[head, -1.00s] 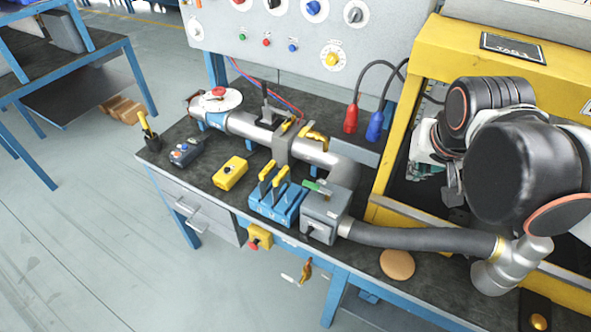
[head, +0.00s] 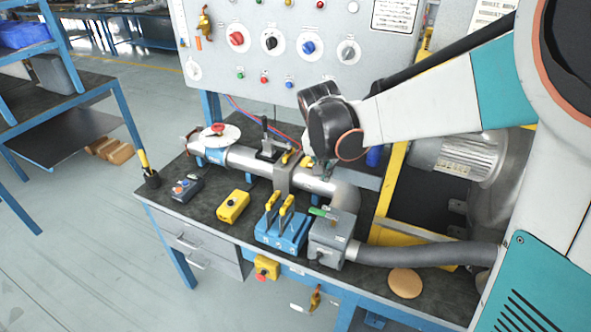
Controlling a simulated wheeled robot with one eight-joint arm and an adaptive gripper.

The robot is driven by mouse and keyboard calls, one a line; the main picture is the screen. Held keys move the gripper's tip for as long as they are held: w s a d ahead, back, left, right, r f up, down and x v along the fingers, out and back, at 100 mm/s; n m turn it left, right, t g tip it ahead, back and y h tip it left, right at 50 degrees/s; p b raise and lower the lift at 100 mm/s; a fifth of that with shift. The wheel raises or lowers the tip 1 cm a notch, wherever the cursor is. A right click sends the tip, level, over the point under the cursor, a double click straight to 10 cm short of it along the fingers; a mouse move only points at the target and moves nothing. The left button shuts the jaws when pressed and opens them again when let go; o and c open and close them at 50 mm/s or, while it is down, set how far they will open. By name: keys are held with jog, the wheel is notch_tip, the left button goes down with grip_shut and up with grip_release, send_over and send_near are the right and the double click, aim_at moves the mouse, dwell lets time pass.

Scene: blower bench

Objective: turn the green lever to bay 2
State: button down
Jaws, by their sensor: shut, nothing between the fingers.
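The green lever (head: 320,212) lies on top of a grey box (head: 333,235) at the front of the bench, beside the blue block with yellow levers. The grey pipe (head: 243,157) and a hose (head: 425,253) join at this box. My gripper (head: 324,172) hangs below my dark wrist, over the pipe's bend, behind and above the green lever and apart from it. It is small and partly hidden by the wrist; it looks shut and empty. Bay markings are too small to read.
A blue block (head: 283,237) with upright yellow levers stands left of the grey box. A yellow button box (head: 233,206) and a grey one (head: 187,188) sit further left. A grey knob panel (head: 300,50) rises behind. A tan disc (head: 405,283) lies on the front right.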

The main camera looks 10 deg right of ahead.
aim_at(318, 212)
jog(key=shift+w+a+f, duration=0.15)
jog(key=shift+a+f, duration=0.05)
jog(key=f+b, duration=0.1)
jog(key=f, duration=0.2)
jog(key=f+b, duration=0.2)
jog(key=f, duration=0.1)
jog(key=f+b, duration=0.1)
jog(key=f, duration=0.2)
jog(key=shift+w+d+f, duration=0.2)
jog(key=shift+w+f, duration=0.05)
jog(key=shift+s+a+b, duration=0.3)
jog(key=shift+s+a, duration=0.1)
jog(key=shift+s, duration=0.15)
